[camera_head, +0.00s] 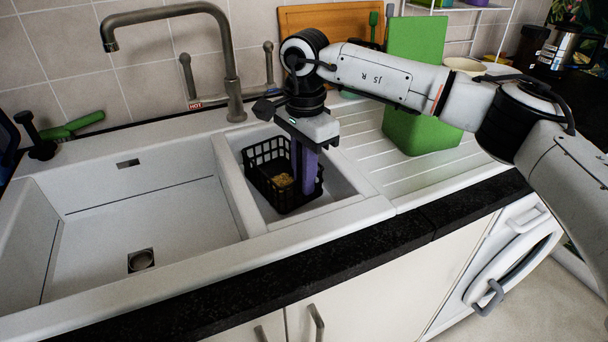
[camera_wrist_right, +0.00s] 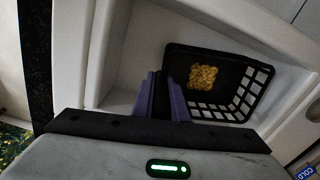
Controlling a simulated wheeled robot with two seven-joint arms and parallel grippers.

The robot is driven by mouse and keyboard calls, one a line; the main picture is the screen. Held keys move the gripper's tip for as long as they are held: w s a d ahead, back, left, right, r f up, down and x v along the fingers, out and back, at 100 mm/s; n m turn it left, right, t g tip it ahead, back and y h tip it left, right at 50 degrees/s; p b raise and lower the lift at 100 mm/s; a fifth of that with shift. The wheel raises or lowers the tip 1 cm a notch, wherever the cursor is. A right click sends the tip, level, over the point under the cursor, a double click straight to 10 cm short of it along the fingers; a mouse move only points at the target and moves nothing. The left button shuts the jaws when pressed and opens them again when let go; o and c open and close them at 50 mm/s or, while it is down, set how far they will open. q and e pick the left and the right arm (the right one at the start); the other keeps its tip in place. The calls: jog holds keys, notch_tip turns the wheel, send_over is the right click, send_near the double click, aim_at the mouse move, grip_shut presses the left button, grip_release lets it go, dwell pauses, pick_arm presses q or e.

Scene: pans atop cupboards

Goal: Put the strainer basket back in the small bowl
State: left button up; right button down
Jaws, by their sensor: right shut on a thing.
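The black strainer basket (camera_head: 263,190) is inside the small bowl (camera_head: 345,187), right of the large basin. It also shows in the right wrist view (camera_wrist_right: 238,75), with a yellow scrap (camera_wrist_right: 202,77) on its floor. My right gripper (camera_head: 305,186) points down at the basket's right side, its purple fingers (camera_wrist_right: 163,82) shut on the basket's wall. The fingers hide part of that wall. I cannot tell whether the basket's underside touches the bowl's floor. My left gripper is not in view.
The large basin (camera_head: 140,220) is empty. A tall tap (camera_head: 232,75) rises behind the divider. A green block-like container (camera_head: 418,125) stands on the ribbed drainer to the right. A green-handled tool (camera_head: 78,124) lies at the back left.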

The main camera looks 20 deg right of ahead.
jog(key=shift+f, duration=0.1)
jog(key=shift+f, duration=0.25)
jog(key=shift+f+b, duration=0.25)
jog(key=shift+b, duration=0.05)
jog(key=c, duration=1.7)
grip_release()
